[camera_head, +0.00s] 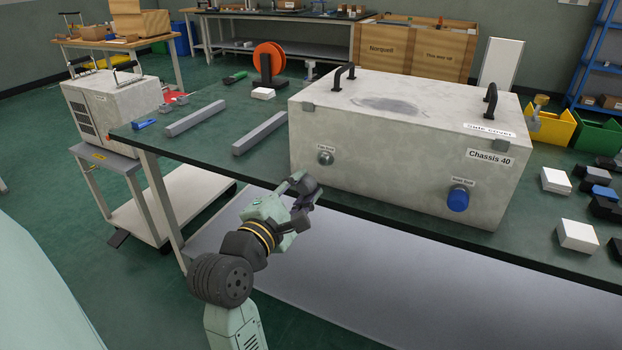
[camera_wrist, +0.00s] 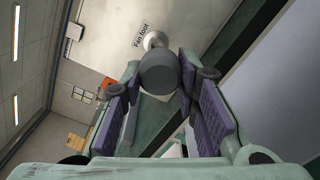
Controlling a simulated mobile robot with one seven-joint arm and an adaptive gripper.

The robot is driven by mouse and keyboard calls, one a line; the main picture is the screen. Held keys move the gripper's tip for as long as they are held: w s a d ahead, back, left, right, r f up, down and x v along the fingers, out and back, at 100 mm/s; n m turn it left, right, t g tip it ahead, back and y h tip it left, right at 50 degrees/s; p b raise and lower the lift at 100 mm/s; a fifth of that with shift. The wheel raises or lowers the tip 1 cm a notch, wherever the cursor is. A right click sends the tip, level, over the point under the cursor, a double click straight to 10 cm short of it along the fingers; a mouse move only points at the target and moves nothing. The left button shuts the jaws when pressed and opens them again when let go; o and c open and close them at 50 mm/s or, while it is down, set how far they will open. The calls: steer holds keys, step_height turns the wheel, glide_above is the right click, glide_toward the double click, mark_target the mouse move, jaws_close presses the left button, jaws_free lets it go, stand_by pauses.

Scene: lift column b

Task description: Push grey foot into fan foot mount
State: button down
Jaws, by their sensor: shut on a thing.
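My gripper (camera_wrist: 159,88) is shut on the grey foot (camera_wrist: 160,75), a short dark grey cylinder between its purple finger pads. The metallic round fan foot mount (camera_wrist: 154,40) shows just beyond the foot in the wrist view, below the "Fan foot" label. In the head view the fan foot mount (camera_head: 326,158) is on the left of the chassis (camera_head: 387,163) front face. My gripper (camera_head: 306,190) is a little below and left of it there. The foot overlaps the mount in the wrist view; I cannot tell whether they touch.
A blue foot (camera_head: 458,199) is on the chassis front further right. The chassis stands on a green-topped workbench (camera_head: 215,148) with two grey bars (camera_head: 195,118). White and dark blocks lie to its right. The bench's front edge runs close to my arm.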

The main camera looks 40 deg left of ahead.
steer(key=shift+s+a+r, duration=0.1)
steer(key=shift+s+a, duration=0.1)
steer(key=shift+s, duration=0.1)
steer(key=shift+s, duration=0.15)
glide_toward(324, 159)
steer(key=shift+x, duration=1.7)
steer(key=shift+w+a, duration=0.15)
steer(key=shift+w, duration=0.4)
steer(key=shift+x, duration=0.85)
stand_by(0.8)
steer(key=c, duration=1.2)
jaws_free()
steer(key=shift+o, duration=0.2)
